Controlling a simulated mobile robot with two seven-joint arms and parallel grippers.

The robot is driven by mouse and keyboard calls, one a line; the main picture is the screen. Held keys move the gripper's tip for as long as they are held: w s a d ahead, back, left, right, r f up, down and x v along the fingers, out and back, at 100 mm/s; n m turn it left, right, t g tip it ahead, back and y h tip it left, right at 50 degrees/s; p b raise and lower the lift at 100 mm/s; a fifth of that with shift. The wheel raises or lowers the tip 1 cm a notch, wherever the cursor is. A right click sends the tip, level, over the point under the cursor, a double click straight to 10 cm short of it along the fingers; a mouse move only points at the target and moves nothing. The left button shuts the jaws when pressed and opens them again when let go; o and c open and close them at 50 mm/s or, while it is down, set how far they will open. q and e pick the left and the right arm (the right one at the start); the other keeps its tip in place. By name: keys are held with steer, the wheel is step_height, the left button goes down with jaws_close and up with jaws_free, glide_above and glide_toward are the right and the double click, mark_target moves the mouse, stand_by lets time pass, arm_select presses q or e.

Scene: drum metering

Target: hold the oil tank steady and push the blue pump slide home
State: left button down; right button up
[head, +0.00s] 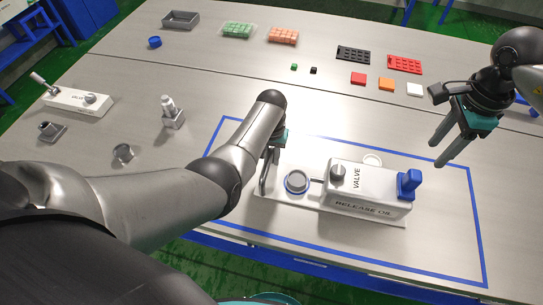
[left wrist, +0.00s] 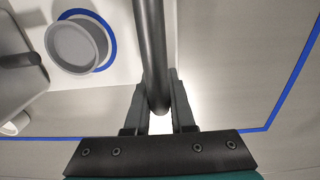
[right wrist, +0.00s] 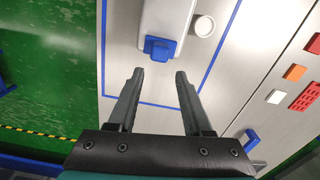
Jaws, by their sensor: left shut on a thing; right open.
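The white oil tank (head: 350,203), marked "RELEASE OIL" and "VALVE", stands on a white base plate inside a blue taped outline. The blue pump slide (head: 409,183) sticks out at its right end; it also shows in the right wrist view (right wrist: 160,48). My left gripper (left wrist: 158,105) is shut on a dark upright bar handle (left wrist: 152,45) at the left end of the base plate. In the head view my arm partly hides that grip. My right gripper (head: 440,152) is open and empty, above the table to the right of the blue slide and apart from it.
A grey round cup with a blue ring (head: 297,182) sits on the base plate left of the tank. A small white round piece (head: 372,159) lies behind the tank. Coloured blocks and trays (head: 404,65) lie at the back. The table right of the slide is clear.

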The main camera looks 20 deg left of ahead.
mark_target(416, 174)
steer(key=shift+o, duration=1.3)
steer(key=shift+r, duration=0.2)
steer(key=shift+o, duration=0.7)
steer(key=shift+r+m, duration=0.35)
steer(key=shift+m, duration=0.35)
step_height(416, 174, down, 12)
steer(key=shift+c, duration=0.2)
jaws_close()
steer(key=shift+a, duration=0.1)
